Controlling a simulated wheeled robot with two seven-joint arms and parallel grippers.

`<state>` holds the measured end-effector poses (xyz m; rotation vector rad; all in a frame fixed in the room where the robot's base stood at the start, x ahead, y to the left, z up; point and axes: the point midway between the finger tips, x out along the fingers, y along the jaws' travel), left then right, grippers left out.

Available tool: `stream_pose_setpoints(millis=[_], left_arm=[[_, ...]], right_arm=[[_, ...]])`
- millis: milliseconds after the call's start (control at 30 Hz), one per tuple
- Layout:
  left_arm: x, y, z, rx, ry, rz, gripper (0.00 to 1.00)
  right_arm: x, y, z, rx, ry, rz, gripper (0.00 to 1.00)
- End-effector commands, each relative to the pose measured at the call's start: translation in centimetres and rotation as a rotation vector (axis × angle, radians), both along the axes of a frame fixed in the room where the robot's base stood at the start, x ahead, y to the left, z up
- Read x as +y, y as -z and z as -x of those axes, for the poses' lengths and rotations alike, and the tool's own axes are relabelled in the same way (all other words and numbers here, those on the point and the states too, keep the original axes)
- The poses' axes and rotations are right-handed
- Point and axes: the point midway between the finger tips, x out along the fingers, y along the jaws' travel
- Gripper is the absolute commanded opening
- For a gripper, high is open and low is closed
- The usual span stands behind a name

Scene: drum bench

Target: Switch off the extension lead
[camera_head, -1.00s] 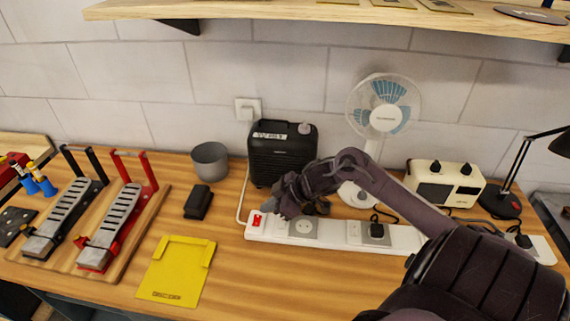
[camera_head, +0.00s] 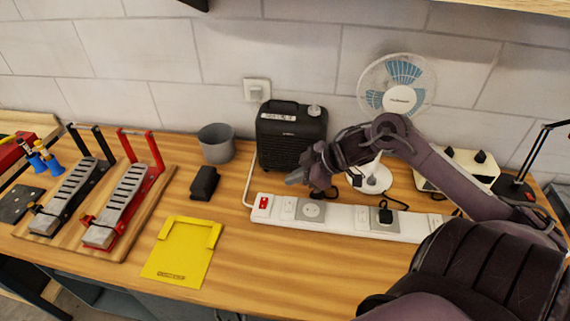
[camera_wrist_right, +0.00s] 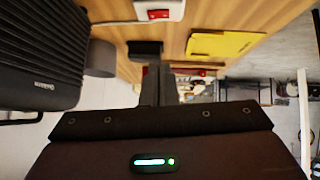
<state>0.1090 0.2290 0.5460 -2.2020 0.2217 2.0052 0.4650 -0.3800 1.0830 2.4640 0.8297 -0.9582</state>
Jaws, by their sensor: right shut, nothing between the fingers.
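The white extension lead (camera_head: 340,217) lies along the bench with a red switch (camera_head: 263,203) at its left end. The switch also shows in the right wrist view (camera_wrist_right: 158,14), near the top edge. Whether it is on or off I cannot tell. A black plug (camera_head: 385,215) sits in one of the lead's sockets. My right gripper (camera_head: 296,179) is shut and empty. It hangs above and behind the left part of the lead, right of the switch and apart from it. In the right wrist view its closed fingers (camera_wrist_right: 159,85) point up the picture. My left gripper is not in view.
A black heater or amplifier box (camera_head: 290,137) stands behind the lead's left end, close to my right gripper. A fan (camera_head: 396,98), cream radio-like box (camera_head: 458,168) and lamp (camera_head: 515,187) stand right. A grey cup (camera_head: 216,145), black block (camera_head: 204,184) and yellow plate (camera_head: 181,252) lie left.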

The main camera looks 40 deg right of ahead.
Motion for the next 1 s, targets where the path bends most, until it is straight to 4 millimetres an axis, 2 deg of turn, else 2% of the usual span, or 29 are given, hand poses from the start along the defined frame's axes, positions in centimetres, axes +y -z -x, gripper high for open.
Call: stream_pose_setpoints(millis=[100,267,733,1000], left_arm=[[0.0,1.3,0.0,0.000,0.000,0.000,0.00],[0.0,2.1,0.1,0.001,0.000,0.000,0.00],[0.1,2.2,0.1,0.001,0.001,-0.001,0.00],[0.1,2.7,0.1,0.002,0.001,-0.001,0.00]], right_arm=[[-0.6,0.5,-0.3,0.005,0.003,0.011,0.00],[-0.6,0.3,-0.9,0.003,-0.004,0.007,0.00],[-0.3,0.0,-1.2,-0.001,-0.007,-0.001,0.00],[0.6,1.6,-2.5,0.000,-0.010,0.002,0.00]])
